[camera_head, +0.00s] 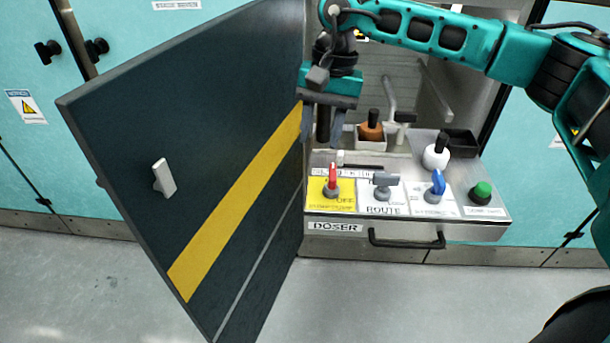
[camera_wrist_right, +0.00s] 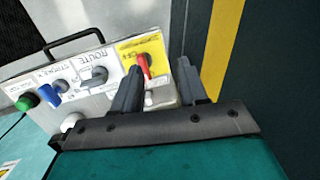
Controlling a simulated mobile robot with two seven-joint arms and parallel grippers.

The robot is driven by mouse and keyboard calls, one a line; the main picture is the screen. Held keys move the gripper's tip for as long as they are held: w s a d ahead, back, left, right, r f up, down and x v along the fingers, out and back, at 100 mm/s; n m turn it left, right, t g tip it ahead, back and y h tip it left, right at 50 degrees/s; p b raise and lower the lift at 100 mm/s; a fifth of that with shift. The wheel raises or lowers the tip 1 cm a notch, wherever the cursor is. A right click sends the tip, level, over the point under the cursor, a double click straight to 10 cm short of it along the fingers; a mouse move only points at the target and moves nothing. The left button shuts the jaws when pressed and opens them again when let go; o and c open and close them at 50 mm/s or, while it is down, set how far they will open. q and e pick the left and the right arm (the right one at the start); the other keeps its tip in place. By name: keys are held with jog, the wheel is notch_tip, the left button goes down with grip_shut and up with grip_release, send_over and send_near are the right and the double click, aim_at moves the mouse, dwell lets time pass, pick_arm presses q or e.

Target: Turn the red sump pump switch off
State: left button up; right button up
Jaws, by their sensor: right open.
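The red switch (camera_head: 332,178) stands upright on a yellow label plate at the left end of the drawer's panel (camera_head: 440,203). In the right wrist view the red switch (camera_wrist_right: 144,66) is near the tips of my fingers, and its lower part is close to the left finger. My right gripper (camera_head: 322,132) is open and empty, above and behind the red switch in the head view, beside the dark door. It also shows in the right wrist view (camera_wrist_right: 160,70). I cannot tell whether a finger touches the switch. My left gripper is not in view.
Beside the red switch are a grey ROUTE switch (camera_head: 384,182), a blue switch (camera_head: 436,186) and a green button (camera_head: 482,192). Behind stand a white bottle (camera_head: 436,156) and a brown bottle (camera_head: 371,130). The open dark door (camera_head: 200,130) closes off the left. A drawer handle (camera_head: 405,243) juts out in front.

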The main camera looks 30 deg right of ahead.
aim_at(333, 171)
jog(key=w+d+r+h, duration=0.1)
jog(key=d+r+h, duration=0.1)
jog(key=d, duration=0.2)
jog(key=shift+n, duration=0.3)
notch_tip(333, 171, down, 12)
jog(key=b, duration=0.3)
jog(key=shift+r, duration=0.25)
jog(key=shift+w+f, duration=0.1)
jog(key=shift+f, duration=0.6)
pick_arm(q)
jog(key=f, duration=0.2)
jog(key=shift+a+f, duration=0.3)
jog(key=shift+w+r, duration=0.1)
pick_arm(e)
jog(key=shift+c, duration=0.9)
jog(key=c, duration=0.5)
grip_shut()
